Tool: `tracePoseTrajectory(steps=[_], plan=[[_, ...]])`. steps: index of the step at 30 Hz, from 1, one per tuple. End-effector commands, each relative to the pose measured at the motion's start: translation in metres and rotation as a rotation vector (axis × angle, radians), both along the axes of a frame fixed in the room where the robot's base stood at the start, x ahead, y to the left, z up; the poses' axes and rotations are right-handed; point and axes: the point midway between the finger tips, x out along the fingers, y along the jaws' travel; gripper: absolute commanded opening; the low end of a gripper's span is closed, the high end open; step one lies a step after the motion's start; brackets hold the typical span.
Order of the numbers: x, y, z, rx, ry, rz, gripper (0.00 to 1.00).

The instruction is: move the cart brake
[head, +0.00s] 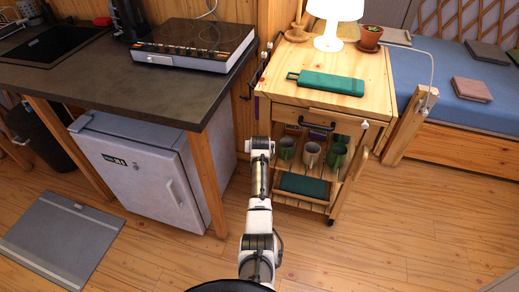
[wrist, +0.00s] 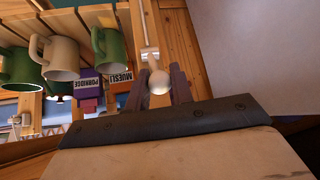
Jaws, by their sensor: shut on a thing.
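In the wrist view, the cart brake (wrist: 150,52) is a thin pale lever with a white ball knob, standing along a wooden cart post. My gripper (wrist: 161,88) has its two dark purple fingers shut on the knob, one on each side. In the head view, the wooden cart (head: 378,86) stands right of the counter. My arm reaches up to its left front side, and my fingers and the held brake cannot be made out clearly there.
A counter (head: 130,80) with a small fridge (head: 140,175) is close on the left. A bed (head: 450,85) stands right.

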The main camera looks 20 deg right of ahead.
Motion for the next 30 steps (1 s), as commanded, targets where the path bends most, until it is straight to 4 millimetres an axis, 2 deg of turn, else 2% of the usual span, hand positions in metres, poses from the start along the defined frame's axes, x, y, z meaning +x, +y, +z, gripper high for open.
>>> tracePoseTrajectory(steps=[9, 10, 14, 23, 30], plan=[[0.002, 0.000, 0.002, -0.001, -0.004, 0.001, 0.00], [0.002, 0.000, 0.002, -0.001, -0.005, 0.001, 0.25], [0.001, 0.000, 0.002, -0.001, -0.003, 0.001, 0.42], [0.000, 0.000, 0.002, -0.001, -0.002, 0.000, 0.43], [-0.010, 0.003, 0.015, -0.001, -0.003, 0.000, 0.43]])
